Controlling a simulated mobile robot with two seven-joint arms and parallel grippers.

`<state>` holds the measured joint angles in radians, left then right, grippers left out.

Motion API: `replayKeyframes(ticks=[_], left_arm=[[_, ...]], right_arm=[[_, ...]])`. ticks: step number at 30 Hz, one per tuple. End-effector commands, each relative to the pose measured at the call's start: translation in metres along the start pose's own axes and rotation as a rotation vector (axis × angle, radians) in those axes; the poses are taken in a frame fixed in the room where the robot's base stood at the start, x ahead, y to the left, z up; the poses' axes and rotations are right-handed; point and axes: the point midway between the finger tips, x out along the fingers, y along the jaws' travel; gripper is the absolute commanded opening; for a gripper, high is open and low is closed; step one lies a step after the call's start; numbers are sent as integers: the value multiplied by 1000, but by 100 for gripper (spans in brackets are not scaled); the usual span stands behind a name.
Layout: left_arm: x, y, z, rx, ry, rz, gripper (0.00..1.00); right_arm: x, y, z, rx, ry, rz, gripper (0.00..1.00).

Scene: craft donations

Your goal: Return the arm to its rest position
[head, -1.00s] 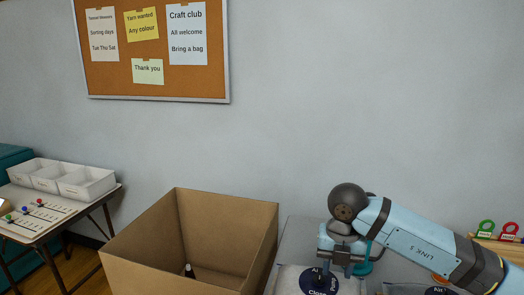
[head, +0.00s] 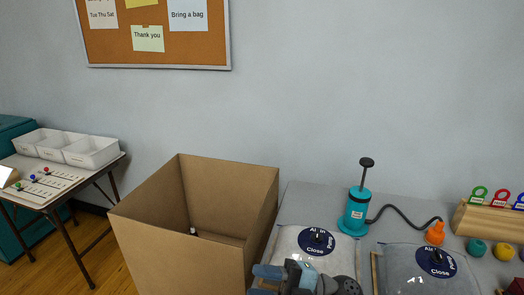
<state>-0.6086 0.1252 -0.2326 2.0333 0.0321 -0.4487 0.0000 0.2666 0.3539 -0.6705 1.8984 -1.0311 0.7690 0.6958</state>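My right arm (head: 345,287) shows only in part at the bottom edge of the head view, in front of the near side of a clear bag (head: 292,242) with a dark blue round label. Its gripper (head: 290,279) is low in the picture, just right of the cardboard box. The fingers are cut off and overlapped, so I cannot tell whether they are open or shut. My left gripper is not in view.
An open cardboard box (head: 180,245) stands left of the grey table (head: 300,205). A teal hand pump (head: 357,212) stands upright, its hose running to an orange nozzle (head: 436,232). A second bag (head: 405,278) and a wooden rack (head: 490,220) are at right. A side table (head: 60,195) is at left.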

Motion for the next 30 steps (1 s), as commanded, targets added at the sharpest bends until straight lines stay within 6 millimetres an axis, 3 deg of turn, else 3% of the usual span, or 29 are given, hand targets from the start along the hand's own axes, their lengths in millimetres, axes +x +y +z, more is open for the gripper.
replayKeyframes(ticks=[5,8,12,15,24,25,30], left_arm=[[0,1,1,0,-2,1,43],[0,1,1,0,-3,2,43],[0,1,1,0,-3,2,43],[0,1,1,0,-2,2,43],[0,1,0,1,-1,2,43],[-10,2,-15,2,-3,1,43],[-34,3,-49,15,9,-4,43]], right_arm=[[-51,-8,24,214,-270,475,37],[-96,-34,43,361,-486,670,37],[-164,-99,56,596,-811,837,37],[-200,-147,53,747,-995,879,37],[-261,-268,8,1126,-1352,849,37],[-255,-247,2,1108,-1341,850,37],[-246,-213,-18,1084,-1339,845,37]])
